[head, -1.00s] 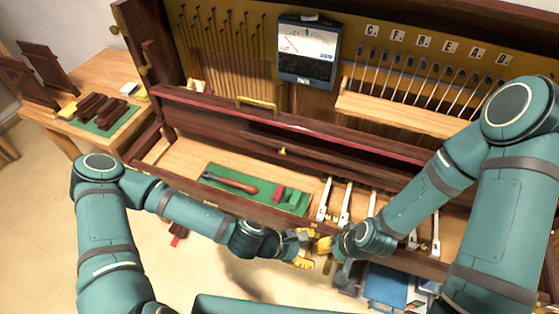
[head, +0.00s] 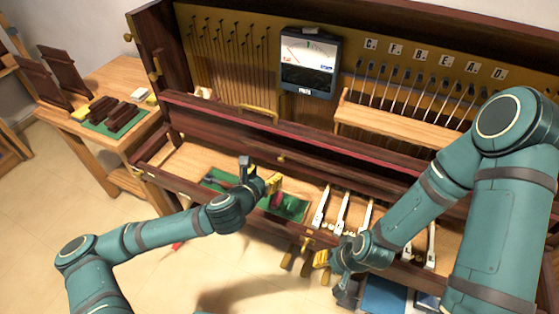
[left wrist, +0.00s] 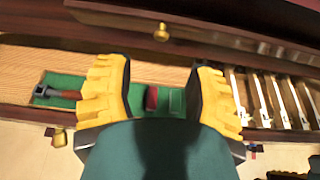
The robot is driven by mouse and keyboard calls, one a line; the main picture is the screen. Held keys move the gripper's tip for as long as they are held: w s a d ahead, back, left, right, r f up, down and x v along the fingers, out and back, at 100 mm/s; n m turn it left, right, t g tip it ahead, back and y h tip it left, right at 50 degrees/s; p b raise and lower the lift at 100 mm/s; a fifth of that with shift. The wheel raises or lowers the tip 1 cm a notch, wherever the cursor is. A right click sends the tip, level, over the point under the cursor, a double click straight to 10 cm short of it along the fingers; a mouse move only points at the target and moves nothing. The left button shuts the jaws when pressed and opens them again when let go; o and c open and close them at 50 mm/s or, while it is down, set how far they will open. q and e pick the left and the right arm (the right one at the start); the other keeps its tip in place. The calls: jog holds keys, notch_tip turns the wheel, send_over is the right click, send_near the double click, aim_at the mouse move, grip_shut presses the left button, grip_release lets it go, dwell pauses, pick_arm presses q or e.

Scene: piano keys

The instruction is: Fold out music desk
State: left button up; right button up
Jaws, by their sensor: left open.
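The dark wooden music desk (head: 310,155) appears to be the long panel across the piano's front, seen tilted, with a small brass knob (head: 281,157) on it. The knob also shows near the top middle of the left wrist view (left wrist: 161,33). My left gripper (head: 260,172) is open and empty, just left of and a little below the knob in the head view. In the left wrist view its yellow fingers (left wrist: 160,92) are spread wide, with the knob beyond and above them. My right gripper (head: 333,272) is low in front of the keybed; its finger opening is unclear.
A green mat (head: 285,207) with tools lies on the keybed, partly hidden by my left gripper. White keys (head: 340,213) stand to its right. A meter (head: 308,62) hangs above. A side table (head: 130,72) with dark wooden parts stands at left.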

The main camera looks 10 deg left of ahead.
aim_at(280, 160)
pick_arm(q)
jog(key=b+x, duration=0.1)
jog(key=x, duration=1)
jog(key=shift+b, duration=0.4)
grip_shut()
